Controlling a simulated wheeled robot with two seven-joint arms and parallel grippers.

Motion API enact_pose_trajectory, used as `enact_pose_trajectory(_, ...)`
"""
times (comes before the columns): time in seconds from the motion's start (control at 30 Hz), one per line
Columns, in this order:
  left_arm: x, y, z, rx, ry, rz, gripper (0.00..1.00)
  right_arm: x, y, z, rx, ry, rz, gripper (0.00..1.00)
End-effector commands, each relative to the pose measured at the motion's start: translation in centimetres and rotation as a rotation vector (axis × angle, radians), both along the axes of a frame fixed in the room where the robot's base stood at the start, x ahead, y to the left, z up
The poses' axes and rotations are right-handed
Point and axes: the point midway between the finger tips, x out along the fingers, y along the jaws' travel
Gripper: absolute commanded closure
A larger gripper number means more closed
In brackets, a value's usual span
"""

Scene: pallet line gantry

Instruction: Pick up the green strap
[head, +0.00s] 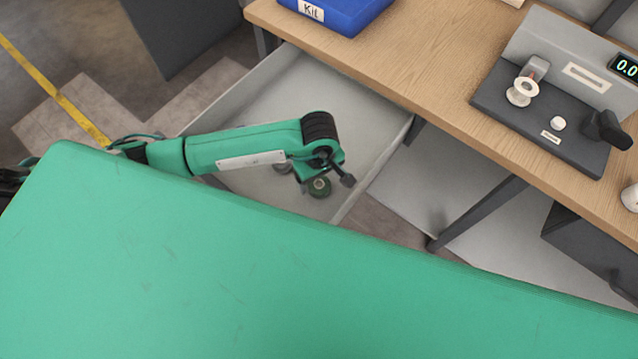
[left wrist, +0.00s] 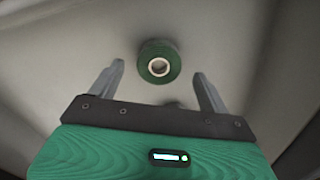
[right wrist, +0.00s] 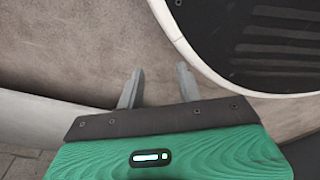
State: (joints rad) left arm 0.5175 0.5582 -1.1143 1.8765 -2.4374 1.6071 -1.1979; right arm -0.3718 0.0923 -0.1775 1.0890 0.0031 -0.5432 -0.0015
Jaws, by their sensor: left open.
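The green strap is a dark green roll with a pale core (left wrist: 159,62), lying in the open drawer. It also shows in the head view (head: 319,187), just below the end of my left arm. My left gripper (left wrist: 158,72) is open above the drawer, with its two fingers on either side of the roll in the picture and nothing between them held. In the head view the wrist hides part of the gripper. My right gripper (right wrist: 160,69) shows only in its own wrist view; its fingers are apart and empty.
The drawer (head: 255,95) is pulled out below the wooden bench (head: 430,60), with walls around the roll. On the bench are a blue kit box (head: 345,12) and a grey device with a white spool (head: 522,91). A dark round ribbed object (right wrist: 270,40) is near my right gripper.

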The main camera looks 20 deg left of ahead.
Motion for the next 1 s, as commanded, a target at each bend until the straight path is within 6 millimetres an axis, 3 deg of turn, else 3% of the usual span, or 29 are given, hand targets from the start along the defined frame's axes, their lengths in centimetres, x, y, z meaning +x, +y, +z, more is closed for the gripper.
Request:
enact_pose_trajectory(0.2, 0.1, 0.0, -3.1, 0.0, 0.003, 0.002, 0.21, -1.4, -0.5, -0.8, -0.004, 0.005, 0.003, 0.64)
enact_pose_trajectory(0.5, 0.2, 0.0, -3.6, -0.001, -0.001, 0.0, 0.21, -1.5, -0.5, -0.9, -0.004, 0.005, 0.004, 0.64)
enact_pose_trajectory(0.77, 0.2, 0.0, -3.6, -0.001, -0.001, 0.0, 0.7, -1.5, -0.5, -0.9, -0.005, 0.005, 0.003, 0.64)
enact_pose_trajectory(1.0, 0.2, 0.0, -3.5, -0.001, -0.001, 0.0, 0.72, -1.5, -0.6, -0.9, -0.005, 0.005, 0.004, 0.64)
